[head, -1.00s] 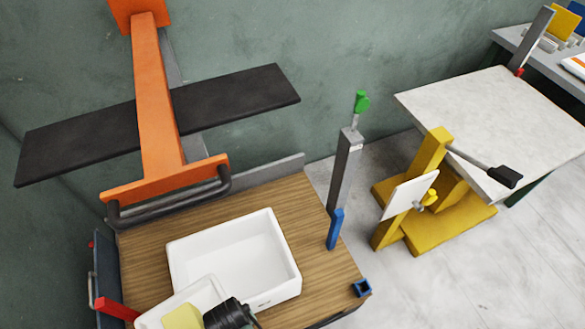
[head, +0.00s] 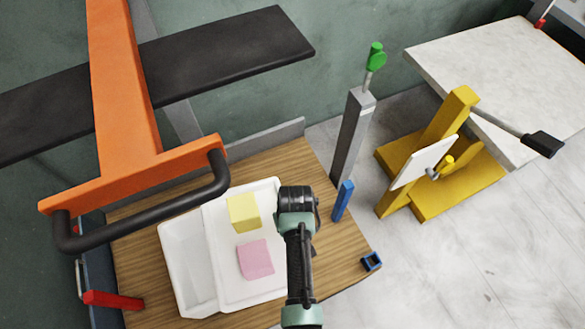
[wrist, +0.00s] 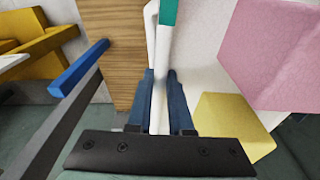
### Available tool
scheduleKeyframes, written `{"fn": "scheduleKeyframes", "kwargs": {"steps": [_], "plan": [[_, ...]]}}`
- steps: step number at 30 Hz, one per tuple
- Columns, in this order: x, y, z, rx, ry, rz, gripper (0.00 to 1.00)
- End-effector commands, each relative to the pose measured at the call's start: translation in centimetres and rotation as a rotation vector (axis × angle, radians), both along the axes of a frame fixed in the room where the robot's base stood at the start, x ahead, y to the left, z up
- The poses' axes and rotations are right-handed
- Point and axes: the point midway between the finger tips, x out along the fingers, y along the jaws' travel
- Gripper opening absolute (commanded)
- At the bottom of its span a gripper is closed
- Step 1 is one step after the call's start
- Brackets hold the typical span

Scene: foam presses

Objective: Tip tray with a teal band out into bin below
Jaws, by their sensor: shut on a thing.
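The white tray (head: 222,285) is held above the white bin (head: 183,275) in the head view, covering much of it. A yellow foam block (head: 243,213) and a pink foam block (head: 255,259) are still in the tray; they show large in the wrist view, the yellow (wrist: 228,128) and the pink (wrist: 275,50). A teal band (wrist: 168,12) runs on the tray's rim in the wrist view. My gripper (wrist: 162,90) is shut on the tray's wall, its blue fingers either side. In the head view my wrist hides the fingertips. I cannot tell how far the tray is tilted.
An orange press with a black bar handle (head: 190,195) stands close behind and left of the bin. A grey post with a green knob (head: 376,55) and a blue peg (head: 343,200) are to the right. A red bar (head: 113,300) is at left. The wooden top (head: 270,160) carries the bin.

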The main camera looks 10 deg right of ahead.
Motion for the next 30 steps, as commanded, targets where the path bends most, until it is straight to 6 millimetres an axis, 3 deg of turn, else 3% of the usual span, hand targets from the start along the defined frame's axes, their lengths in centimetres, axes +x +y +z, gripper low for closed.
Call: {"fn": "scheduleKeyframes", "kwargs": {"steps": [1,3,12,21,30], "plan": [[1.7,-0.7,-1.8,0.0,-0.005,0.02,0.0],[3.5,-1.4,-2.5,0.0,-0.004,0.053,0.0],[10.6,-3.6,-4.4,0.002,-0.005,0.198,0.0],[16.3,-3.7,-4.4,0.003,-0.003,0.364,0.0],[19.3,-2.7,-3.0,0.003,0.0,0.499,0.0]]}}
